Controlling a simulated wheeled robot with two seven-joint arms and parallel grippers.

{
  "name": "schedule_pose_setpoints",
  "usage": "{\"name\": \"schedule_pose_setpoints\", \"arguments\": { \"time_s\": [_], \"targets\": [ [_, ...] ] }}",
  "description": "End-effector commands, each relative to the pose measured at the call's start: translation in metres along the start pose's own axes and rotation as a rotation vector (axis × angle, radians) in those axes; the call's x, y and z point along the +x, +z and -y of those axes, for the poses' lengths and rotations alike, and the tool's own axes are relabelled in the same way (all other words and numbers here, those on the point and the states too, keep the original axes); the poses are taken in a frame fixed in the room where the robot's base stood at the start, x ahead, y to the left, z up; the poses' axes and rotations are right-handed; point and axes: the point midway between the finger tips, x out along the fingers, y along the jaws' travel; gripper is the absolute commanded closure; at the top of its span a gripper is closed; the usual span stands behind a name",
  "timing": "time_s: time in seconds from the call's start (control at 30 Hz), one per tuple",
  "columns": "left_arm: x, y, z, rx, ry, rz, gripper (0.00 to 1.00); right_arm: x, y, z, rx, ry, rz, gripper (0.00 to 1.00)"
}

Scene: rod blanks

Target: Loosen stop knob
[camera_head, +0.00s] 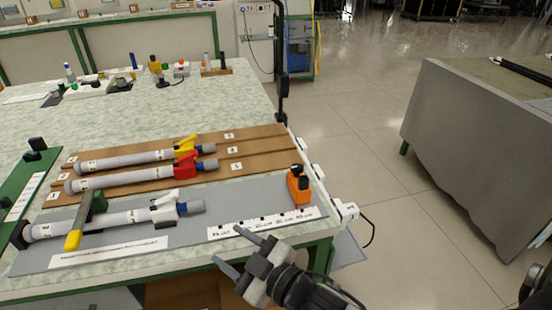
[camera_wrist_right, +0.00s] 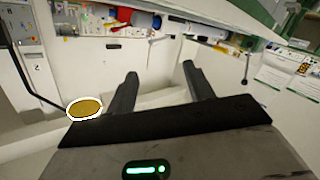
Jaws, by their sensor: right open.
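An orange stop block (camera_head: 298,188) with a black knob (camera_head: 297,170) on top stands at the right end of a grey mat (camera_head: 228,197), behind a white marked scale (camera_head: 262,224). My right gripper (camera_head: 229,246) is open and empty at the table's front edge, left of and nearer than the stop block and apart from it. The right wrist view shows both fingers (camera_wrist_right: 160,70) spread with nothing between them. The stop block cannot be made out there. My left gripper is not in view.
Two more rods, with yellow (camera_head: 186,146) and red (camera_head: 184,165) clamps, lie on a brown board (camera_head: 265,155). The floor (camera_head: 370,150) right of the table is clear.

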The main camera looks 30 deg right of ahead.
Motion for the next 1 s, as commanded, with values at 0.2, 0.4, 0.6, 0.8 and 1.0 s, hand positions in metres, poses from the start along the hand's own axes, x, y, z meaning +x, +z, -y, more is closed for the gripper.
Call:
{"name": "schedule_pose_setpoints", "arguments": {
  "time_s": [0.2, 0.4, 0.6, 0.8, 1.0],
  "targets": [
    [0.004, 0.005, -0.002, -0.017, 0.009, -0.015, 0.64, 0.050, -0.119, -0.018, -0.830, -0.120, -0.672, 0.48],
    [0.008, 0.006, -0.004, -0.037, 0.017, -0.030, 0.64, 0.049, -0.118, -0.041, -1.606, -0.413, -1.020, 0.48],
    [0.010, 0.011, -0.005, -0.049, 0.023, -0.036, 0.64, 0.033, -0.066, -0.159, -2.227, -0.899, -0.930, 0.48],
    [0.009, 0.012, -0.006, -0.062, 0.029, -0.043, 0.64, -0.011, -0.046, -0.280, -2.438, -1.293, -0.617, 0.48],
    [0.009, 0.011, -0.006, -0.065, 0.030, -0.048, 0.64, -0.034, -0.041, -0.318, -2.453, -1.428, -0.482, 0.48]
  ]
}}
